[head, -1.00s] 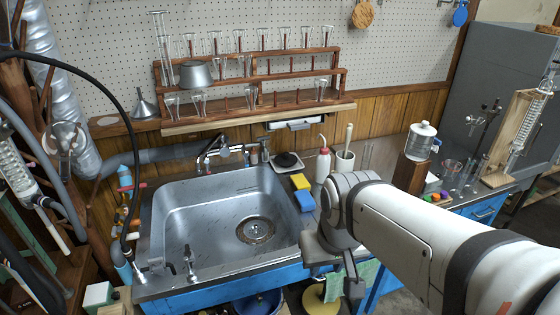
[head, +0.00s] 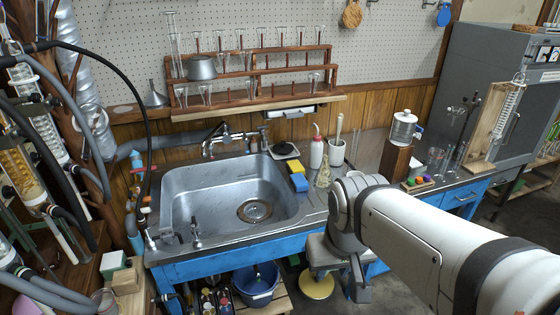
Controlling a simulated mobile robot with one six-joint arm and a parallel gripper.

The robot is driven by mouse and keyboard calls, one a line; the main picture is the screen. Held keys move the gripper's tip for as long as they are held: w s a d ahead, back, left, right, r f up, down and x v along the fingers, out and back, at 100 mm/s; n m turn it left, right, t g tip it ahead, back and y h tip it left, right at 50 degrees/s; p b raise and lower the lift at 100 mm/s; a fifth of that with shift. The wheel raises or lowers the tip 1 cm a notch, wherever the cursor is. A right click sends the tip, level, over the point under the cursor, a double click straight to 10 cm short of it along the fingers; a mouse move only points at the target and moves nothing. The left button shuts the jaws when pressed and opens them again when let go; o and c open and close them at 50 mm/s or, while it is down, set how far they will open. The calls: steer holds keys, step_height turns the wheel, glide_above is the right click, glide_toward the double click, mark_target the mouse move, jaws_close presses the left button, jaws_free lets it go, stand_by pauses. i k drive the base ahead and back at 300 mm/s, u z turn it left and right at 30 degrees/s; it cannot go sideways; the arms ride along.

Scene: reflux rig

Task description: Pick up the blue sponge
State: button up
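The blue sponge (head: 299,183) lies on the counter just right of the sink, in front of a yellow sponge (head: 294,166) that touches or nearly touches it. My gripper (head: 342,285) hangs at the end of my arm in front of the counter's front edge, to the right of and nearer than the blue sponge. It is clearly apart from the sponge.
The sink (head: 232,200) lies left of the sponges. A glass flask (head: 323,176), a white bottle (head: 316,153) and a white cup (head: 336,154) with a pestle stand right and behind. A black dish (head: 285,150) sits behind. The tube rack (head: 258,95) hangs above.

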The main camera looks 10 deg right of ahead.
mark_target(299, 183)
steer(key=z, duration=0.15)
steer(key=i, duration=0.45)
steer(key=u, duration=0.05)
steer(key=k, duration=0.5)
steer(key=z, duration=1.7)
steer(key=i, duration=1.05)
steer(key=u, duration=2.2)
